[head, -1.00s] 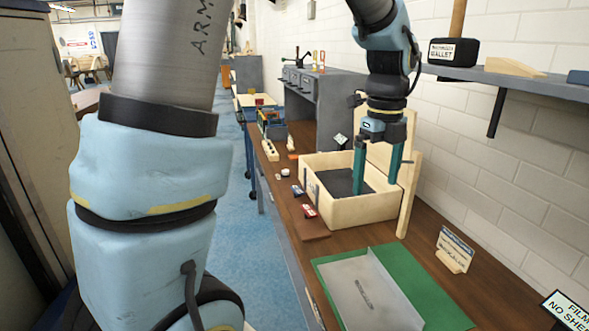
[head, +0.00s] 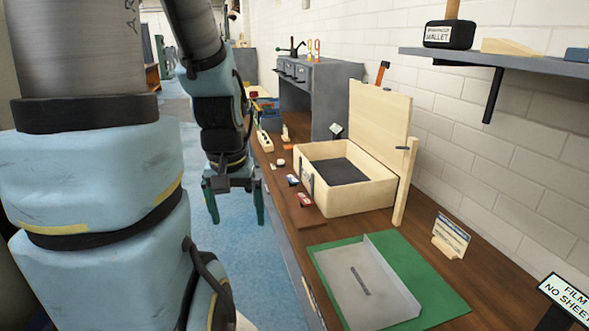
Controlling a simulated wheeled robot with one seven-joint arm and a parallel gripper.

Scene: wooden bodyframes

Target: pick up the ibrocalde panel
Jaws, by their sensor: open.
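A grey metal panel (head: 358,290) with one upturned edge lies on a green mat (head: 440,287) on the bench. It carries a dark strip of marking, too small to read, so I cannot confirm that it is the ibrocalde panel. A dark flat panel (head: 338,171) lies inside an open wooden box (head: 355,198) behind the mat. My gripper (head: 236,220) hangs fingers down over the blue floor, left of the bench and box. Its two green fingers are wide apart with nothing between them. It is well apart from both panels.
The box's wooden lid (head: 380,118) stands open, with an upright wooden strip (head: 404,182) by its front corner. A small sign (head: 451,236) stands right of the mat. A shelf (head: 510,63) with a mallet (head: 450,34) overhangs the right. Small items line the bench's left edge.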

